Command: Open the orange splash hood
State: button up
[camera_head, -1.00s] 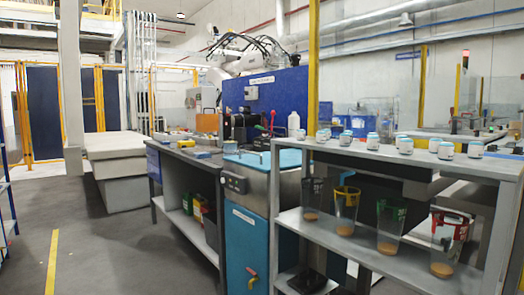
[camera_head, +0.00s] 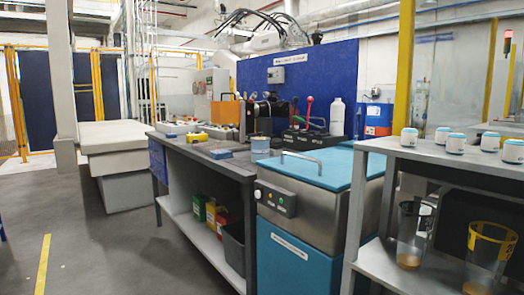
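An orange upright panel (camera_head: 224,114) stands at the far end of the grey workbench, next to a pale machine cabinet. It is the most hood-like orange thing in view, but it is small and partly hidden by items on the bench. I cannot tell for certain whether it is the splash hood, or whether it is open. My gripper is not in view.
A grey workbench (camera_head: 212,160) holds tools and a cup. Beside it stands a steel tank with a shut blue lid (camera_head: 318,166) and bar handle. A shelf rack (camera_head: 440,155) with several jars is at right. Grey floor (camera_head: 120,245) is free at left.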

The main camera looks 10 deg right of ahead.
aim_at(224, 112)
jog(key=u, duration=0.85)
jog(key=i, duration=1.35)
jog(key=u, duration=0.25)
jog(key=i, duration=1.6)
jog(key=z, duration=0.85)
